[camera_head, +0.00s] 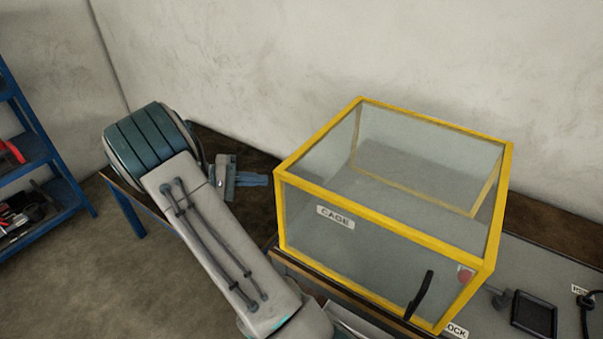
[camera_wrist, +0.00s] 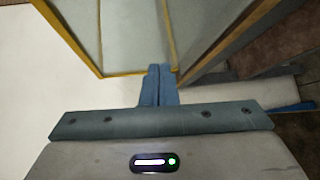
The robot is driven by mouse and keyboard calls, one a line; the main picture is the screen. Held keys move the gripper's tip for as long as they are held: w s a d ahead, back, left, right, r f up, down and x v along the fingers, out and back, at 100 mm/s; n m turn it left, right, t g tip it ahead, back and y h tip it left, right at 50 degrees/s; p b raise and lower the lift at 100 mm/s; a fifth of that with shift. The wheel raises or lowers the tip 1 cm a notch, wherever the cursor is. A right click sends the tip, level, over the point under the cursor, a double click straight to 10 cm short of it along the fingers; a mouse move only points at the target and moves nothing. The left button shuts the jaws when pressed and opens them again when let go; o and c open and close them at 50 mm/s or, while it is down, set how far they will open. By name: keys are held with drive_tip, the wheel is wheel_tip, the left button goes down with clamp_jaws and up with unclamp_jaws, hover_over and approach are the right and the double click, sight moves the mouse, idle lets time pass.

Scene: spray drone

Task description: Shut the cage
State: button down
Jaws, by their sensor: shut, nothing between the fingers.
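The cage (camera_head: 390,226) is a box of clear panels in a yellow frame, on the bench at centre right. Its front panel carries a CAGE label (camera_head: 335,217) and a black handle (camera_head: 419,295) near the lower right. In the head view the front panel looks in line with the frame, with no clear gap; I cannot tell if it is latched. My gripper (camera_head: 266,180) is shut and empty at the cage's left side, near its front left edge. In the wrist view the blue fingers (camera_wrist: 160,69) are together, close to a yellow frame corner (camera_wrist: 173,69); contact is unclear.
A red button (camera_head: 466,274) sits by the cage's right front corner. A dark tablet-like device (camera_head: 534,313) and a black cable lie on the bench to the right. A wall is close behind. A blue shelf (camera_head: 35,150) stands at far left, with open floor before it.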

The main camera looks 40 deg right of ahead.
drive_tip(key=s+d+h+p, duration=0.2)
drive_tip(key=s+d+p, duration=0.2)
drive_tip(key=d, duration=0.6)
drive_tip(key=shift+s+d+m+g+h+p, duration=0.15)
drive_tip(key=shift+s+m+g+h+p, duration=0.2)
drive_tip(key=shift+s, duration=0.7)
drive_tip(key=shift+f, duration=0.1)
